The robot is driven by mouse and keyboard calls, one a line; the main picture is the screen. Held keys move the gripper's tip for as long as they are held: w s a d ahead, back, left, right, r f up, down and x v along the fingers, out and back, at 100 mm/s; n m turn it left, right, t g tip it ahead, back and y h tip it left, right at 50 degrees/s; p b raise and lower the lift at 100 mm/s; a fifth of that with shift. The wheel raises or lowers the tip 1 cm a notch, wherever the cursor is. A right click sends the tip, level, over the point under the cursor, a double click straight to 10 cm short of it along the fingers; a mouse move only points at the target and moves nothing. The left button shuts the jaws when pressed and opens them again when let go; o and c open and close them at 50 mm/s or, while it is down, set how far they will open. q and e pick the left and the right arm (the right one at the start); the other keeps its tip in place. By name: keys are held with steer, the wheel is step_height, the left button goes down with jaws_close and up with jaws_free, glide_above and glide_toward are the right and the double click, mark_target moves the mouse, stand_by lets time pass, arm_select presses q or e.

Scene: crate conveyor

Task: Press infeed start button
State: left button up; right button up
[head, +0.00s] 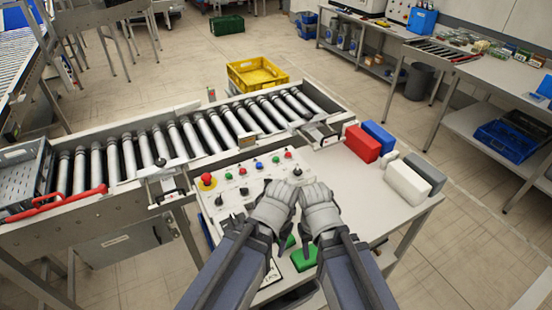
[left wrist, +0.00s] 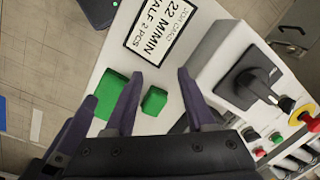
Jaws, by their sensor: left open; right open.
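A sloped white control panel (head: 236,190) stands in front of the roller conveyor in the head view. It carries a red mushroom button (head: 208,180), black rotary switches and several small green, red and blue buttons. Labels are too small to read, so I cannot tell which button is the infeed start. In the left wrist view, part of the panel (left wrist: 218,62) shows at the right, with a large black rotary switch (left wrist: 248,84). My left gripper (left wrist: 157,85) is open and empty above the worktop. My right gripper (head: 322,232) is open beside it in the head view.
Green blocks (head: 304,258) lie on the worktop (head: 375,210) under my grippers. A job card (left wrist: 160,32) lies near them. Red (head: 362,144), blue (head: 378,136), white (head: 407,182) and grey blocks stand at the right. A yellow crate (head: 257,76) is behind the conveyor (head: 180,138).

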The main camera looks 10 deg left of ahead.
arm_select(q)
jaws_close()
stand_by(1.4)
